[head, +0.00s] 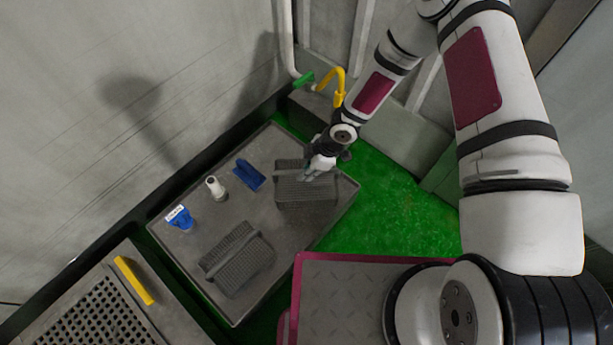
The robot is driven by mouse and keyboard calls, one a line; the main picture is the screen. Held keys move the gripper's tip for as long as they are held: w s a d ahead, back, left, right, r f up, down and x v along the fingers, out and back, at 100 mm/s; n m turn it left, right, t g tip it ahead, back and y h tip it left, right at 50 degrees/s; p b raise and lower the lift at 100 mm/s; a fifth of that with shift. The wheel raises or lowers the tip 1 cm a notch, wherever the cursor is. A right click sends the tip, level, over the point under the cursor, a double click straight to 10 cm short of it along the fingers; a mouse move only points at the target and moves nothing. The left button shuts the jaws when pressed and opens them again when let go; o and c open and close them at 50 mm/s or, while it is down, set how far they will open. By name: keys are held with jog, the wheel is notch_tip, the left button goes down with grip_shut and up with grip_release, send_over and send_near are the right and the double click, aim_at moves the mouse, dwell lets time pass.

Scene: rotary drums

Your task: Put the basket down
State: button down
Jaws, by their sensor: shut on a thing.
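A dark grey ribbed basket (305,192) is at the upper right part of the grey table (190,255). My gripper (312,174) is over the basket and shut on its upper part. From this view I cannot tell whether the basket's underside touches the table or hangs just above it. The fingertips are partly hidden. A second, similar grey basket (238,259) rests on the lower part of the table, apart from the held one.
A blue item (249,175), a white bottle-like item (215,188) and a blue labelled container (180,218) stand along the table's left side. A perforated grey surface with a yellow bar (134,280) is at lower left. The table's middle is clear.

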aim_at(306, 189)
jog(key=shift+s+f+b, duration=0.1)
jog(key=shift+f+b, duration=0.65)
jog(key=shift+f, duration=0.9)
jog(key=shift+f+b, duration=0.4)
jog(key=shift+f, duration=0.25)
jog(key=c, duration=1.6)
grip_release()
jog(key=shift+r, duration=0.15)
jog(key=shift+r+p, duration=0.3)
jog(key=p+v, duration=0.6)
jog(key=v, duration=0.5)
jog(key=shift+r, duration=0.3)
jog(key=shift+d+r, duration=0.15)
jog(key=shift+r, duration=0.25)
